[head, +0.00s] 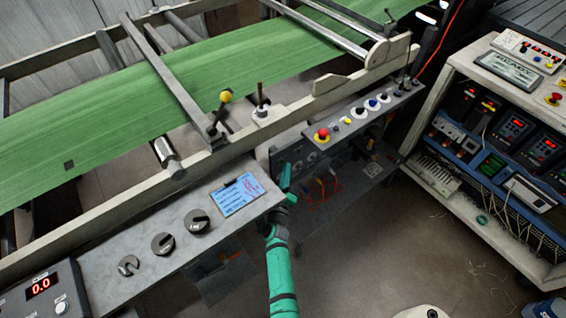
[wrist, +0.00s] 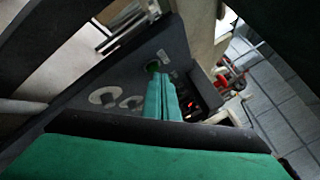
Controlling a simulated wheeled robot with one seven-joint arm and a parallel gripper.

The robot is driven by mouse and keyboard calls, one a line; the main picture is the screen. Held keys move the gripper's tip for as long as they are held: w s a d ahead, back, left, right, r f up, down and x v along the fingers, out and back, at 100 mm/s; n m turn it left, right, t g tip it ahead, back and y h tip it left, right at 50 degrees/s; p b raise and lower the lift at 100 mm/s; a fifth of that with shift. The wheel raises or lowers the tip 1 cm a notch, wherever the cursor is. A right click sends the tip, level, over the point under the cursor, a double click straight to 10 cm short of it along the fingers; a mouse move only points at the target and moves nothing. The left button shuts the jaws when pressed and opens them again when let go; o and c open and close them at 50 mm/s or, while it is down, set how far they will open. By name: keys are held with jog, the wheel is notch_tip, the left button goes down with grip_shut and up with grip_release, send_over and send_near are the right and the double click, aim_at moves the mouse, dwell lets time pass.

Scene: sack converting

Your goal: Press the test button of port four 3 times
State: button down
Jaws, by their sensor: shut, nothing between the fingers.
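My gripper (head: 285,172) is teal and shut, its fingers pointing up toward a dark panel (head: 303,153) under the machine frame. In the wrist view the closed fingers (wrist: 158,80) reach over a dark grey panel (wrist: 90,82) with round light-grey discs (wrist: 104,97). A small green round part (wrist: 152,66) lies right at the fingertips, beside a dark round part (wrist: 162,54) and a small pale label. I cannot tell whether the fingertips touch the green part. Port numbers are too small to read, so I cannot tell which port this is.
A grey shelf with black knobs (head: 162,243) and a blue display card (head: 237,194) stands left of my arm. A button strip with a red knob (head: 321,135) overhangs at right. Red wiring (head: 325,188) hangs in the open space below. An instrument cabinet (head: 480,150) stands farther right.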

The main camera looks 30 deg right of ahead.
jog(key=shift+d, duration=0.15)
jog(key=shift+w+a, duration=0.1)
jog(key=shift+a, duration=0.15)
jog(key=shift+d, duration=0.1)
dwell(0.3)
jog(key=shift+w, duration=0.45)
dwell(0.3)
jog(key=shift+s, duration=1.05)
jog(key=shift+d, duration=0.1)
